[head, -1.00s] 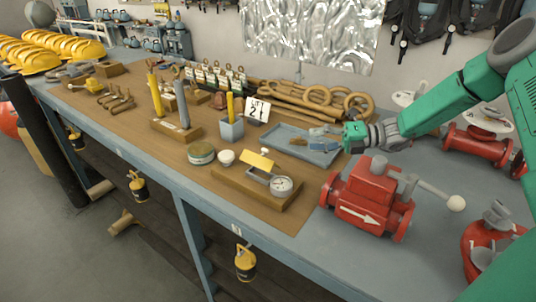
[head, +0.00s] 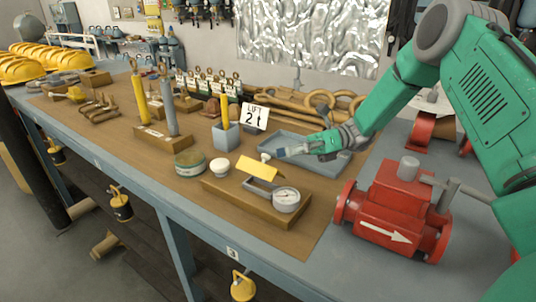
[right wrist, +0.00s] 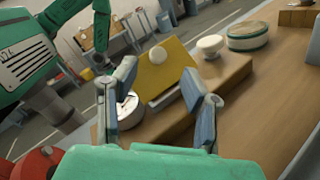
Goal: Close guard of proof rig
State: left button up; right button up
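The proof rig is a wooden block (head: 232,205) on the brown mat, with a round white-faced gauge (head: 286,199) at its right end. Its yellow guard (head: 258,169) stands raised and tilted above a grey frame. A white knob (head: 265,156) is on the guard. My right gripper (head: 281,154) is just to the right of the knob. In the right wrist view its two fingers (right wrist: 163,88) are spread, with the yellow guard (right wrist: 172,72) and white knob (right wrist: 157,55) seen between and beyond them; contact cannot be told.
A grey-blue tray (head: 330,163) lies under my right forearm. A red valve body (head: 393,212) stands to the right of the rig. A "LIFT 2t" card (head: 254,117) stands behind.

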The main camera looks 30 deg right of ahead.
aim_at(269, 156)
jog(key=a, duration=0.3)
jog(key=shift+w+a, duration=0.25)
jog(key=shift+a, duration=0.1)
jog(key=shift+w+a, duration=0.1)
jog(key=shift+a, duration=0.65)
jog(key=shift+d, duration=0.2)
grip_shut()
jog(key=shift+a, duration=0.1)
